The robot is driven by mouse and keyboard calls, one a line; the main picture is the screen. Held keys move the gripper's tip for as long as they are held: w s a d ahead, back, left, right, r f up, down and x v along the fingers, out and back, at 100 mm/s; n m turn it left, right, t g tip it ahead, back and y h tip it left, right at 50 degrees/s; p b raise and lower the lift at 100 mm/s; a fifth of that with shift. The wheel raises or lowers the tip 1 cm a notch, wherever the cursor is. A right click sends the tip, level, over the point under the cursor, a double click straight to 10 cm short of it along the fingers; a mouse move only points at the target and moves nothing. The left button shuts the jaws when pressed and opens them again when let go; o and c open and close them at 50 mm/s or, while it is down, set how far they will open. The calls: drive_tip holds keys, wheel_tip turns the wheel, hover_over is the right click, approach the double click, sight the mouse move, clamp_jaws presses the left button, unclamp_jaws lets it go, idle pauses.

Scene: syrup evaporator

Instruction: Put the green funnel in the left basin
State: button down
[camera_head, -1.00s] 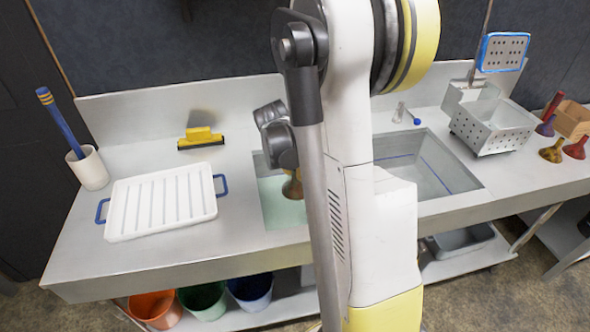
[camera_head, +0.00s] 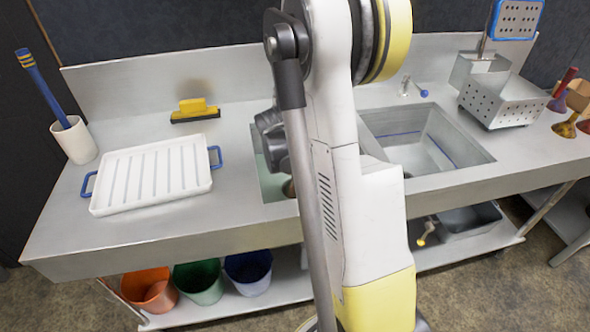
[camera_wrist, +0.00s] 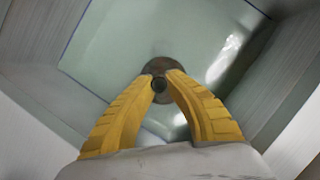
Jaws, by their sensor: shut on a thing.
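The left basin (camera_head: 272,185) is set in the steel counter and has a pale green bottom or liquid with a blue line round it. It fills most of the wrist view (camera_wrist: 120,45). My gripper (camera_wrist: 159,80) has its two yellow fingers closed on the narrow end of a funnel (camera_wrist: 160,66), above or in this basin. The funnel looks brownish here, so I cannot confirm green. Its wide end faces down, and I cannot tell if it touches the bottom. In the head view my arm hides the gripper and nearly all of the funnel (camera_head: 289,188).
The right basin (camera_head: 425,145) looks empty. A perforated basket (camera_head: 503,100) and several other funnels (camera_head: 566,126) stand on the right. Coloured buckets (camera_head: 200,280) are under the counter.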

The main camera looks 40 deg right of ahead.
sight(295, 187)
wheel_tip(295, 187, down, 7)
drive_tip(key=b, duration=0.4)
drive_tip(key=shift+r, duration=0.15)
drive_tip(key=shift+f, duration=1.4)
drive_tip(key=shift+f, duration=0.25)
drive_tip(key=c, duration=0.9)
unclamp_jaws()
drive_tip(key=shift+o, duration=0.2)
wheel_tip(295, 187, up, 34)
drive_tip(key=p, duration=2.3)
drive_tip(key=shift+f, duration=0.2)
